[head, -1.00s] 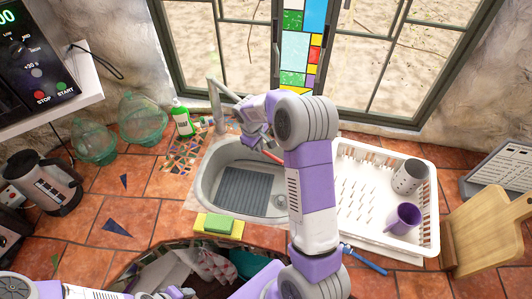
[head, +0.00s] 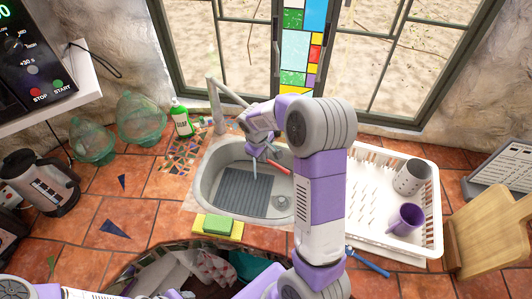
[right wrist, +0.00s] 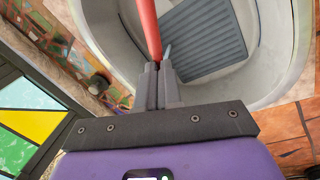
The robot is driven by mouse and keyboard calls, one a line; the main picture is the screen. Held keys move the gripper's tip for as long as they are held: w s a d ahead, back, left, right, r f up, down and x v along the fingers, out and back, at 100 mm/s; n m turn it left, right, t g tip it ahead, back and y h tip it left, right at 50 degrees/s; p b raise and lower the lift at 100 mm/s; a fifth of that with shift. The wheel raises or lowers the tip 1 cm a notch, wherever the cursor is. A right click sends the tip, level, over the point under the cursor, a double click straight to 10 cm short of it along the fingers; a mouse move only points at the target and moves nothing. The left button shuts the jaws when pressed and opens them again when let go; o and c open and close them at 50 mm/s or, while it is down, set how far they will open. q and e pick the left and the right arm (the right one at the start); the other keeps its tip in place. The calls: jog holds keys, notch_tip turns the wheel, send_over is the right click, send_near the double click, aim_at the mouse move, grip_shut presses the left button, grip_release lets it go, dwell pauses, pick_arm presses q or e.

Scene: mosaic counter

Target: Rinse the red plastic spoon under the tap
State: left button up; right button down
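The red spoon (head: 279,167) is over the sink basin (head: 205,190), with its red length pointing right and toward me. My right gripper (head: 260,148) is shut on it; in the right wrist view the fingers (right wrist: 158,75) close at the end of the red length (right wrist: 148,25). The tap (head: 214,105) stands at the sink's back left, its spout reaching right toward my gripper. A thin pale streak (head: 254,170) shows below the gripper, perhaps water. The spoon's far end is unclear. My left gripper (head: 168,294) is at the bottom edge, its fingers too small to judge.
A white dish rack (head: 436,190) with a grey cup (head: 410,178) and a purple mug (head: 405,219) stands right of the sink. A green-yellow sponge (head: 217,226) lies at the sink's front edge. A green soap bottle (head: 181,120) stands left of the tap.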

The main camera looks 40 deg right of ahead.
jog(key=s+r, duration=0.1)
jog(key=s, duration=0.1)
jog(key=s+a+r+p, duration=0.1)
jog(key=s+r, duration=0.1)
dwell(0.6)
